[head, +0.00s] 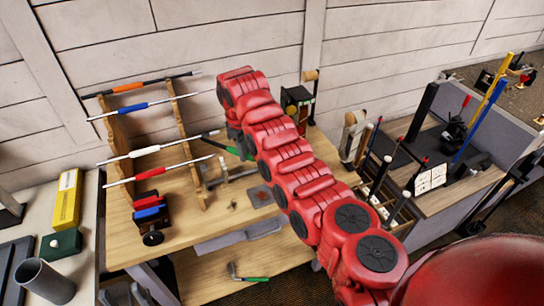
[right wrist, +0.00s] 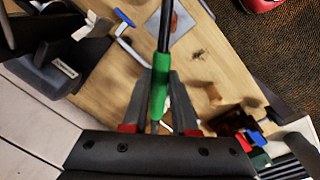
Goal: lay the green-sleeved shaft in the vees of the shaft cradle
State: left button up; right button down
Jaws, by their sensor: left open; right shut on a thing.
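The green-sleeved shaft (right wrist: 163,60) is held in my right gripper (right wrist: 160,84), whose fingers are shut on the green sleeve in the right wrist view. Its dark end points away over the wooden bench. In the head view part of the green sleeve (head: 232,150) shows beside my right gripper (head: 241,137), above the bench. A low grey bar fixture (head: 232,177) stands on the bench below; I cannot tell whether it is the shaft cradle, and no vees can be made out. In the right wrist view a pale bar with a blue tip (right wrist: 125,18) lies beyond the shaft. My left gripper is in neither view.
A wooden rack (head: 187,150) holds orange, blue, white and red-sleeved shafts left of my right gripper. Red and blue blocks (head: 148,208) sit at the bench's front left. A grey mat (head: 260,196) lies on the bench. A black stand (head: 297,103) is at the back.

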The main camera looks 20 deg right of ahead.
jog(key=s+d+f+n+t+p, duration=0.2)
jog(key=s+d+n+p, duration=0.45)
jog(key=n+p, duration=0.3)
jog(key=w+f+b, duration=0.3)
jog(key=w+b, duration=0.8)
jog(key=b, duration=0.2)
jog(key=shift+a+n+y, duration=0.2)
jog(key=shift+n+y, duration=0.15)
jog(key=shift+y, duration=0.05)
jog(key=shift+f+b, duration=0.25)
jog(key=shift+b, duration=0.6)
dwell(1.6)
jog(key=shift+a+b, duration=0.65)
jog(key=shift+b, duration=0.2)
dwell(2.0)
